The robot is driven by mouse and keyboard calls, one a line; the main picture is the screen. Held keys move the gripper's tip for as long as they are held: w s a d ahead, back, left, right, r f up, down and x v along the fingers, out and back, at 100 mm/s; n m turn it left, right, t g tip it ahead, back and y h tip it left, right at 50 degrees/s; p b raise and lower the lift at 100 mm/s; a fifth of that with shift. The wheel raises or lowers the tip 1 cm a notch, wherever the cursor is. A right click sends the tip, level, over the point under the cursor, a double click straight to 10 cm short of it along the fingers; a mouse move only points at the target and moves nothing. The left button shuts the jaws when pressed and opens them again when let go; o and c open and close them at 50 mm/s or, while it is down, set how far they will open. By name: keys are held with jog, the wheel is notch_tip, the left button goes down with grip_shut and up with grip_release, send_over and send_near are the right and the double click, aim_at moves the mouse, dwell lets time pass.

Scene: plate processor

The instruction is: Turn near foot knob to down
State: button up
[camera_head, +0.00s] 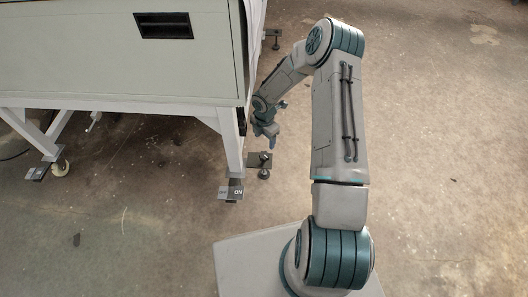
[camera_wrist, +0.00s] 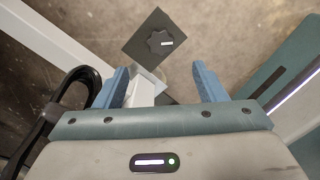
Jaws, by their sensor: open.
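A dark scalloped knob (camera_wrist: 160,42) with a small white mark sits on a dark square plate (camera_wrist: 136,48) in the wrist view. In the head view this plate (camera_head: 254,163) is beside the machine's near leg (camera_head: 231,140), low above the floor, with the knob (camera_head: 265,157) small on it. My gripper (camera_wrist: 160,68) is open and empty, with its blue fingers apart. The knob lies beyond the fingertips, between their lines, and I see no contact. In the head view my gripper (camera_head: 266,133) points down above the plate, close to the leg.
The machine's pale cabinet (camera_head: 190,70) stands left of my arm. A foot pad marked ON and OFF (camera_head: 231,193) lies at the near leg's base. Another labelled pad (camera_head: 36,173) and a caster (camera_head: 61,168) are farther left. The floor to the right is clear.

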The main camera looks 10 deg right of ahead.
aim_at(264, 155)
notch_tip(264, 155, down, 11)
jog(key=b, duration=0.4)
jog(key=shift+a+r, duration=0.1)
jog(key=c, duration=1)
